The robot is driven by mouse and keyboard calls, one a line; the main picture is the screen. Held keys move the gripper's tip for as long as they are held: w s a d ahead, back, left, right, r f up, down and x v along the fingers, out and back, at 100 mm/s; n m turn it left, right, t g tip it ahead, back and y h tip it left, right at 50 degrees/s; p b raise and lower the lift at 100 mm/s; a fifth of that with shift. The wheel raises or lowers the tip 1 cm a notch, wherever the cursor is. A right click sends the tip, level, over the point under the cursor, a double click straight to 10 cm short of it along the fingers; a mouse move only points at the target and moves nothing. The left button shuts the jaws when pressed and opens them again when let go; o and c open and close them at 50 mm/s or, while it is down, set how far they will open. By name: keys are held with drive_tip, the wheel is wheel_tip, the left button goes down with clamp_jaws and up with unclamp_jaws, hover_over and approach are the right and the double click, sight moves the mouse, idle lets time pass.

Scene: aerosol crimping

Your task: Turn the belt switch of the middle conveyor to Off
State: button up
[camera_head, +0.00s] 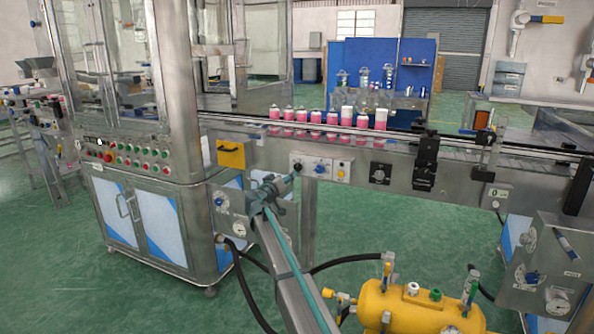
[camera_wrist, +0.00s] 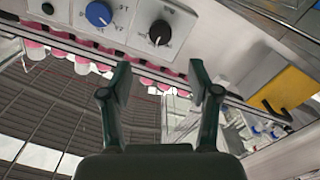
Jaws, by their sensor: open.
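A grey control panel (camera_head: 308,175) on the middle conveyor's front carries a black knob (camera_head: 297,166), a blue knob (camera_head: 319,168) and a small yellow-marked control (camera_head: 341,173). The wrist view shows the panel upside down, with the black knob (camera_wrist: 160,32) ahead of the fingers and the blue knob (camera_wrist: 99,13) to its left. The labels are too small to read, so I cannot tell which is the belt switch. My gripper (camera_wrist: 160,82) is open and empty, apart from the knobs. In the head view my gripper (camera_head: 284,182) is just left of the panel, close to the black knob.
Pink bottles with white caps (camera_head: 317,117) stand on the conveyor above the panel. A yellow-faced box (camera_head: 231,154) is left of it, and another black dial (camera_head: 378,175) right. A steel cabinet machine (camera_head: 150,190) stands left. A yellow tank (camera_head: 420,308) and black hoses are low in front.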

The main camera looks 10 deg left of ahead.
sight(297, 168)
drive_tip(key=x, duration=1)
drive_tip(key=shift+w+d+f+b, duration=0.1)
drive_tip(key=shift+w+f+b, duration=0.05)
drive_tip(key=shift+w+b, duration=0.15)
drive_tip(key=c, duration=1.2)
drive_tip(key=shift+o, duration=0.2)
drive_tip(key=shift+n, duration=0.3)
drive_tip(key=n, duration=0.4)
drive_tip(key=shift+n, duration=0.3)
drive_tip(key=n+p, duration=0.1)
drive_tip(key=n, duration=0.3)
drive_tip(key=shift+n, duration=0.3)
